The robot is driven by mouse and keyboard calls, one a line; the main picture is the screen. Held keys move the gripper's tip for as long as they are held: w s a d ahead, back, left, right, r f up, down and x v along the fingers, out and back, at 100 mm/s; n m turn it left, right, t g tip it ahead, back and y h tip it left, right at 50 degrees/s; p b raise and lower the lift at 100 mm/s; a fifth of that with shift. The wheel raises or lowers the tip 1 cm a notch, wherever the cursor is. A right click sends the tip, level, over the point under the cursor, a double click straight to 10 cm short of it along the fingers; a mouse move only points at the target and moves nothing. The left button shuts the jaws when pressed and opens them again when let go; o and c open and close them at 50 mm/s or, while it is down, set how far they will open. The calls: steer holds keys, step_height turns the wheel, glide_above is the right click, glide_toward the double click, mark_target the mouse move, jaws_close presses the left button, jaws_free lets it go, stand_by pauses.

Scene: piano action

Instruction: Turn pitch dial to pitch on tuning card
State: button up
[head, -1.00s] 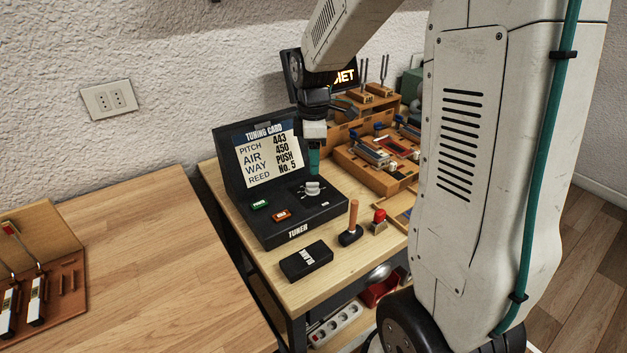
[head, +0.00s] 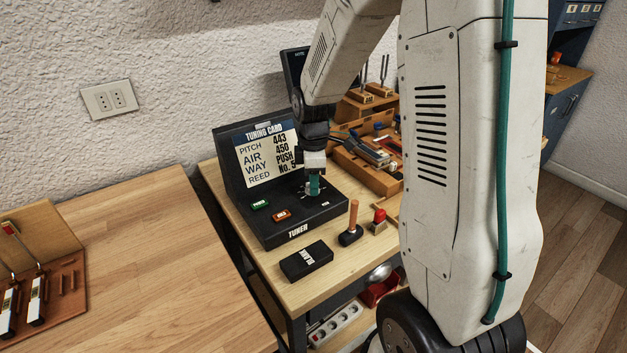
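The black tuner (head: 272,225) stands on the wooden bench with its lid upright. The tuning card (head: 266,155) in the lid reads PITCH 443, AIR 450, WAY PUSH, REED No. 5; my gripper partly covers its right edge. The pitch dial (head: 307,190) on the tuner's top is mostly hidden behind my gripper (head: 314,188). My gripper points down at the dial with its teal fingertips over or around it. I cannot tell whether the fingers touch it or how far they are apart. The dial's setting cannot be read.
A green button (head: 260,204) and an orange button (head: 281,215) sit on the tuner's top. A black box (head: 306,261), a wooden-handled tool (head: 352,225) and a red push button (head: 379,217) stand in front and to the right. Wooden racks with tuning forks (head: 372,80) stand behind.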

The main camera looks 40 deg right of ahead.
steer(key=shift+m, duration=0.3)
steer(key=shift+c, duration=0.2)
steer(key=m, duration=0.5)
steer(key=shift+m, duration=0.3)
steer(key=m, duration=0.5)
steer(key=shift+a, duration=0.15)
steer(key=m, duration=0.6)
steer(key=shift+m, duration=0.4)
steer(key=m, duration=0.5)
steer(key=shift+a+m, duration=0.15)
steer(key=shift+m, duration=0.25)
steer(key=o, duration=0.9)
steer(key=shift+o, duration=0.2)
